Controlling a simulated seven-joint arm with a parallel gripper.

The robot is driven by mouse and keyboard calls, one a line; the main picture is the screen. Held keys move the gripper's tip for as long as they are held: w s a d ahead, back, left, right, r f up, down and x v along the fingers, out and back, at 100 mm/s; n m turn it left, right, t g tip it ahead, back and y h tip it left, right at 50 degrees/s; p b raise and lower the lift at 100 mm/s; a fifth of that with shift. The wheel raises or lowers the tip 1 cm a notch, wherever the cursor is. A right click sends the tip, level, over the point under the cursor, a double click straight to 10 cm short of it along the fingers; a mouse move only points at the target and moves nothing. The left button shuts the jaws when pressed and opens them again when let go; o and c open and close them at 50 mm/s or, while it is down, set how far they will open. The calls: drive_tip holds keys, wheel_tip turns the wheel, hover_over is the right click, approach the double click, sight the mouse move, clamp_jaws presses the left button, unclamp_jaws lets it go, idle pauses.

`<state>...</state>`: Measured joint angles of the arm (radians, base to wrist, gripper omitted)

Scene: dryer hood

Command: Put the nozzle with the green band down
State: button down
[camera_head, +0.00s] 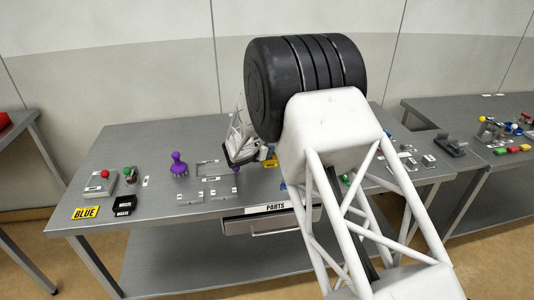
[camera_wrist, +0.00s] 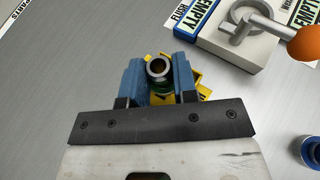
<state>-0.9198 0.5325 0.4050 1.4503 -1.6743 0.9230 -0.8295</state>
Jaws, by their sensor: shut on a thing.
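In the wrist view, my gripper (camera_wrist: 158,75) has its blue jaws closed on the nozzle (camera_wrist: 158,68). The nozzle shows as a dark ring with an open grey bore, seen nearly end-on, with a little green on its lower side. A yellow piece (camera_wrist: 200,78) lies below and around the nozzle, partly hidden by the jaws. I cannot tell whether the nozzle touches it. In the head view, my gripper (camera_head: 240,155) is low over the middle of the grey table (camera_head: 140,145), beside a yellow piece (camera_head: 270,163). The nozzle cannot be made out there.
A pale block (camera_wrist: 235,40) with a grey lever and orange knob (camera_wrist: 304,43) stands close at the upper right. A blue round part (camera_wrist: 311,150) lies at the right edge. A purple-handled item (camera_head: 179,165) and red-button box (camera_head: 100,182) stand left.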

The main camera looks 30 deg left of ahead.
drive_tip(key=shift+f, duration=0.95)
drive_tip(key=shift+f, duration=0.15)
drive_tip(key=c, duration=0.9)
unclamp_jaws()
drive_tip(key=v, duration=1.2)
